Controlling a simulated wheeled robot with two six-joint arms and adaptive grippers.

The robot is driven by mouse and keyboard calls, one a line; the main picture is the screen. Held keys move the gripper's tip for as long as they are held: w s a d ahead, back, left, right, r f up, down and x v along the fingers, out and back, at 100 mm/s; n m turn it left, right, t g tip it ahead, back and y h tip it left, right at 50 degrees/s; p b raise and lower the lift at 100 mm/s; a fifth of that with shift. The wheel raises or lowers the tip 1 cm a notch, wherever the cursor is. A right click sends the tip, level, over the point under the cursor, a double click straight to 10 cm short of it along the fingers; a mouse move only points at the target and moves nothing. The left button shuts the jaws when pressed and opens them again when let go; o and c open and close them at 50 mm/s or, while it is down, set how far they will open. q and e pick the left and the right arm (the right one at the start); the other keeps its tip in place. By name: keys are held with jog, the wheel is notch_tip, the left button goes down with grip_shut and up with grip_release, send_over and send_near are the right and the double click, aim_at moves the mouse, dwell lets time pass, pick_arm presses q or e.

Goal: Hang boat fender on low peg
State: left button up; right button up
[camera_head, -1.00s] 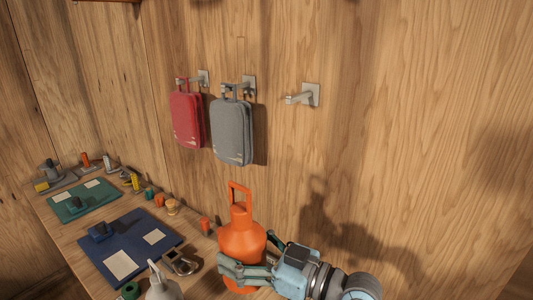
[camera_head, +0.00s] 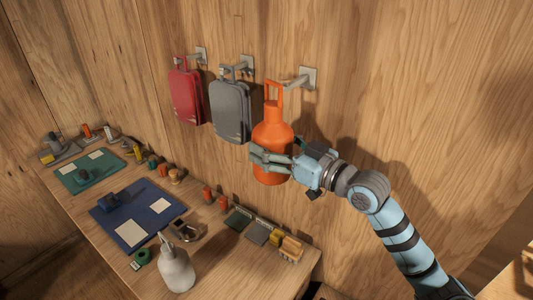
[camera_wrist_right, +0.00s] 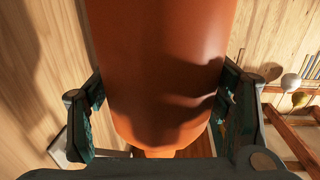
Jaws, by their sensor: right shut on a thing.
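The orange boat fender (camera_head: 272,137) is upright in the air in front of the wall, its loop handle at the top. My right gripper (camera_head: 272,160) is shut around the lower part of its body. In the right wrist view the fender (camera_wrist_right: 160,70) fills the middle between the two fingers. A peg (camera_head: 299,80) on a square plate sticks out of the wall at the fender's handle height. The handle overlaps the peg's tip in the head view; I cannot tell whether the peg is through the loop. My left gripper is not in view.
A red bag (camera_head: 186,95) and a grey bag (camera_head: 230,110) hang on pegs left of the fender. The bench (camera_head: 215,262) below holds a blue mat (camera_head: 140,208), a green mat (camera_head: 90,174), a white bottle (camera_head: 176,270) and several small items. The wall right of the peg is clear.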

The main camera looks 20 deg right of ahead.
jog(key=shift+w+d+f+b, duration=0.15)
jog(key=shift+w+d+b, duration=0.4)
jog(key=shift+d+b, duration=0.4)
jog(key=shift+w+d+f+b, duration=0.1)
jog(key=shift+w+d+b, duration=0.45)
jog(key=shift+d+b, duration=0.3)
jog(key=shift+w+d+f+b, duration=0.25)
jog(key=shift+w+d+b, duration=0.15)
jog(key=shift+d, duration=0.3)
jog(key=o, duration=1.7)
jog(key=shift+s, duration=0.1)
jog(key=shift+r, duration=0.1)
